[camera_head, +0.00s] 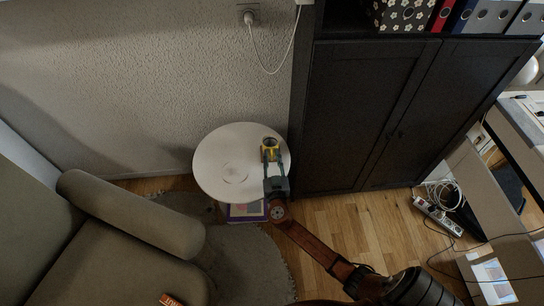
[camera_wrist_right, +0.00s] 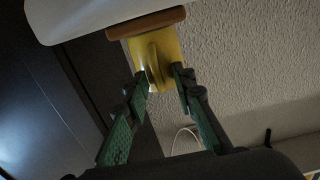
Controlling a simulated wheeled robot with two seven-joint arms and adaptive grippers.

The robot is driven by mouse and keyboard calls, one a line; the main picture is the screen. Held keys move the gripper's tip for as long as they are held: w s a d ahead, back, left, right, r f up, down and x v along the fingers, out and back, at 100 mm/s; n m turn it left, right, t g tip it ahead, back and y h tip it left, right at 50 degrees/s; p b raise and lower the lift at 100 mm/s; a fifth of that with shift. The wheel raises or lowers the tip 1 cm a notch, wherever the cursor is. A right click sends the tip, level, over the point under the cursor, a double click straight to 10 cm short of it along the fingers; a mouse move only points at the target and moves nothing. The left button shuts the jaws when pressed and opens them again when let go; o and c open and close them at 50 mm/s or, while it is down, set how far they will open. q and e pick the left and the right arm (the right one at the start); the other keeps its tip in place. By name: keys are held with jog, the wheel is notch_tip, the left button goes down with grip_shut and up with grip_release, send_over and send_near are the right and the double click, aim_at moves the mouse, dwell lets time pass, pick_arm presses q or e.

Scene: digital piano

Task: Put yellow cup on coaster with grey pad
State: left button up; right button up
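The yellow cup (camera_head: 270,143) is at the right edge of the round white table (camera_head: 215,160) in the head view. In the right wrist view, which is tilted upside down, the yellow cup (camera_wrist_right: 170,48) has its base against a brown coaster-like piece (camera_wrist_right: 147,22). My right gripper (camera_head: 271,157) is at the near side of the cup. In the wrist view its fingers (camera_wrist_right: 161,77) are apart, one on each side of the cup's handle, with gaps visible. A faint round outline (camera_head: 235,173) lies mid-table; I cannot tell whether it is a coaster. No grey pad is clear. My left gripper is not in view.
A dark cabinet (camera_head: 360,110) stands close to the table's right side. A wall (camera_head: 150,80) is behind, and a sofa (camera_head: 130,225) is at the lower left. The table's left half looks clear. Cables and a power strip (camera_head: 437,215) lie on the floor at right.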

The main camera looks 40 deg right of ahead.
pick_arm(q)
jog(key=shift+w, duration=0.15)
pick_arm(e)
jog(key=shift+r, duration=0.1)
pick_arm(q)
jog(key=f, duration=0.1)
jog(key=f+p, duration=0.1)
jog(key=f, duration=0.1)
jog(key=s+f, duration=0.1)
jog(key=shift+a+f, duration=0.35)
pick_arm(e)
jog(key=v, duration=1.2)
